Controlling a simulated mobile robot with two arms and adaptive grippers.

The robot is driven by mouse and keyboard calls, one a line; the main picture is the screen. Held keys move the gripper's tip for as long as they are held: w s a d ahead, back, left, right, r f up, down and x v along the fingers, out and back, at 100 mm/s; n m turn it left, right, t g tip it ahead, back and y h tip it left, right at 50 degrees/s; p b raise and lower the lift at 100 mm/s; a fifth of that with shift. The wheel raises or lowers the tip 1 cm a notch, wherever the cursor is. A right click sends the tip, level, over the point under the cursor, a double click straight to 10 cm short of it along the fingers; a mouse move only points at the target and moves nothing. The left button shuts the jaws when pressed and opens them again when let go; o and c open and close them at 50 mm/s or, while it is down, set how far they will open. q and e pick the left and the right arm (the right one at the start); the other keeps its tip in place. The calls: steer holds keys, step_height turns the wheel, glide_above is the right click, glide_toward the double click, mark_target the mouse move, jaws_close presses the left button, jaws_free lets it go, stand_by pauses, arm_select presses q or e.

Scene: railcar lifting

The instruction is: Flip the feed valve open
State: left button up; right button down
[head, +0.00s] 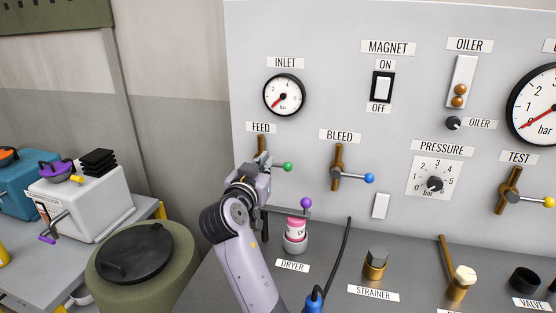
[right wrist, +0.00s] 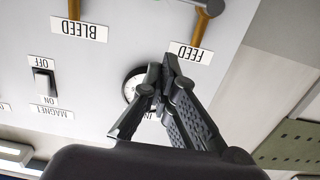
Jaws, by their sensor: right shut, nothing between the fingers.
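The feed valve (head: 262,145) is a brass pipe under the FEED label. Its lever ends in a green knob (head: 287,167) that points right, about level. My right gripper (head: 252,168) is just left of the green knob in the head view and covers part of the valve body. In the right wrist view, which is upside down, its fingers (right wrist: 168,72) are shut and empty beside the FEED label (right wrist: 190,53). The feed valve's brass pipe (right wrist: 204,30) shows past the fingertips. I cannot tell whether the fingers touch the lever. My left gripper is not in view.
The bleed valve (head: 337,165) with a blue knob is to the right. The inlet gauge (head: 284,95) is above the feed valve. The pink-and-white dryer (head: 296,229) stands below, near my arm. A green drum (head: 165,280) is at lower left.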

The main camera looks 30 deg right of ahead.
steer(key=w+d+f+p, duration=0.4)
steer(key=w+d+p, duration=0.1)
steer(key=w+d, duration=0.2)
steer(key=shift+d+f, duration=0.25)
steer(key=shift+d, duration=0.4)
